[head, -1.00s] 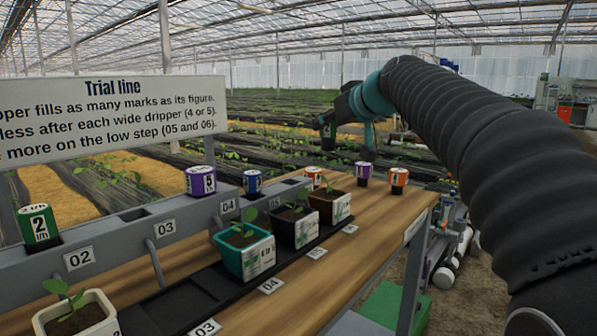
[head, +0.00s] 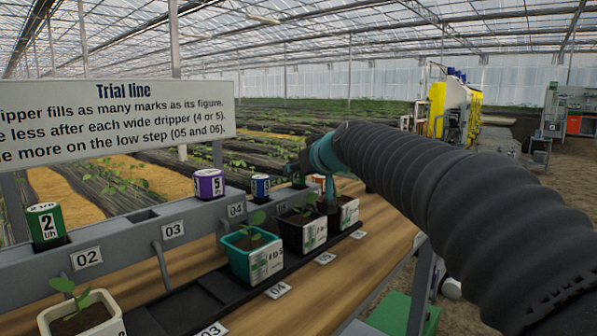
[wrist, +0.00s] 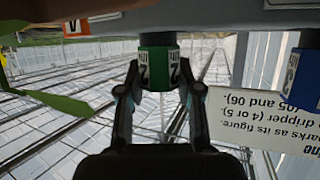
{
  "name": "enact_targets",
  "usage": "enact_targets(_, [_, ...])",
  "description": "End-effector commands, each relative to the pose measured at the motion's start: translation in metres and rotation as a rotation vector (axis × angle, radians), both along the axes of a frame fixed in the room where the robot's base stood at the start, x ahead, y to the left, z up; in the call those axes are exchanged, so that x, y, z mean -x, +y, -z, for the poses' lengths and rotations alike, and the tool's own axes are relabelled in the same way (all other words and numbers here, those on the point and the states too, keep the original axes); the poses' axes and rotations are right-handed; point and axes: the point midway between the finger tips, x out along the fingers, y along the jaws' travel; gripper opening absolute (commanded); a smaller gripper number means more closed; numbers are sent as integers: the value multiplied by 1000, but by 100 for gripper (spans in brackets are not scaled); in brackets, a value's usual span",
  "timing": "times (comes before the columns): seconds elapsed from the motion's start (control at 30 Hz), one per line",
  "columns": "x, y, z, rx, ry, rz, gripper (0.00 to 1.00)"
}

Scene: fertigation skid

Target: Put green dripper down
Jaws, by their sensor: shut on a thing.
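My gripper (wrist: 158,82) is shut on the green dripper (wrist: 154,62), which is marked 2, in the upside-down wrist view. Its fingers grip both sides. Its dark lower end meets the grey rail (wrist: 205,17); I cannot tell how deep it sits. In the head view the held green dripper (head: 298,181) shows in part, between the blue dripper (head: 260,187) and the orange dripper (head: 318,183). Those two also show in the wrist view, blue (wrist: 304,72) at right and orange (wrist: 73,27) at left.
Another green dripper (head: 45,221) marked 2 stands at 02. A purple dripper (head: 209,184) stands in the rail near 04. Potted plants, including a teal pot (head: 257,260), line a black tray in front. The sign (head: 120,115) is behind. My arm hides the bench's right end.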

Motion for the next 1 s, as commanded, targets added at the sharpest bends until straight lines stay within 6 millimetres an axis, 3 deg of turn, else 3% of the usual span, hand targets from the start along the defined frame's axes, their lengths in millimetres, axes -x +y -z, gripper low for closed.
enact_targets(0.37, [0,0,4,0,-1,0,11])
enact_targets(0.4, [0,0,2,0,-1,0,44])
enact_targets(0.47, [0,0,2,0,-1,0,59])
enact_targets(0.87, [0,0,-3,0,-1,0,60])
enact_targets(1.0, [13,-8,-8,-1,-4,1,60])
